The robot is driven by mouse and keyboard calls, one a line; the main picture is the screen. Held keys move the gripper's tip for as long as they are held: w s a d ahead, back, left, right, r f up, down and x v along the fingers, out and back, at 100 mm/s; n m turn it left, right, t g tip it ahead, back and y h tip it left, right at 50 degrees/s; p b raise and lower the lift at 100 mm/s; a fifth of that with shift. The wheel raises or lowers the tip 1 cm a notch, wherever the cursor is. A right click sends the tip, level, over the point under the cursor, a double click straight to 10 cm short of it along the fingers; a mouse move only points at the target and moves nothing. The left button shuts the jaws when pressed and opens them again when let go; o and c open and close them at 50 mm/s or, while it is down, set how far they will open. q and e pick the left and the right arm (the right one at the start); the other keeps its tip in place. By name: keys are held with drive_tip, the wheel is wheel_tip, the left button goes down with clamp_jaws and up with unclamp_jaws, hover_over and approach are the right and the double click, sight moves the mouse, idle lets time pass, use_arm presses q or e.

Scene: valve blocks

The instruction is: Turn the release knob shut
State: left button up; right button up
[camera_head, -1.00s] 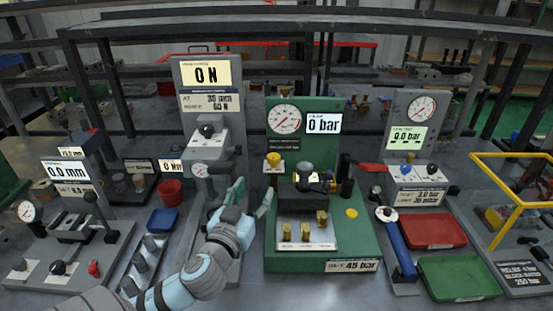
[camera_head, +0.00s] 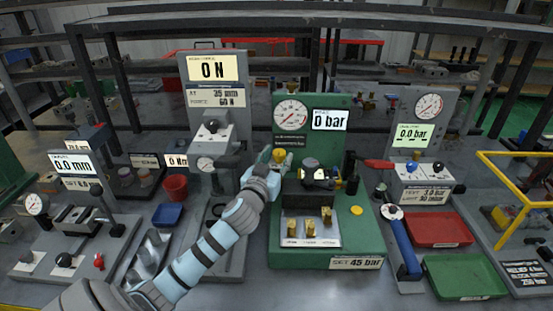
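The yellow knob (camera_head: 278,156) stands on the left part of the green 45 bar station (camera_head: 375,235), below its dial; I take it for the release knob. My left gripper (camera_head: 276,160) is at this knob, with light teal fingertips close to its sides. The wrist hides the knob's lower part, and I cannot tell whether the fingers touch it or are closed. The station's display (camera_head: 330,119) reads 0 bar. My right gripper is not in view.
A grey press stand (camera_head: 212,68) reading ON or 0 N is left of the green station. Right are a blue-handled tool (camera_head: 403,245), a red tray (camera_head: 438,216) and a green tray (camera_head: 464,291).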

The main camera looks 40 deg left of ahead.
use_arm(q)
drive_tip(key=c, duration=0.7)
drive_tip(key=shift+w+d+f+n+g+y+b, duration=0.15)
drive_tip(key=shift+n+g+y+b, duration=0.25)
drive_tip(key=shift+n+y, duration=0.45)
drive_tip(key=n+g+y+b, duration=0.1)
drive_tip(key=n+y+b, duration=0.1)
drive_tip(key=y, duration=0.1)
drive_tip(key=shift+d+g, duration=0.2)
drive_tip(key=shift+g, duration=0.2)
drive_tip(key=shift+n+g+y, duration=0.25)
drive_tip(key=shift+g+y, duration=0.05)
drive_tip(key=shift+y, duration=0.25)
drive_tip(key=o, duration=1.1)
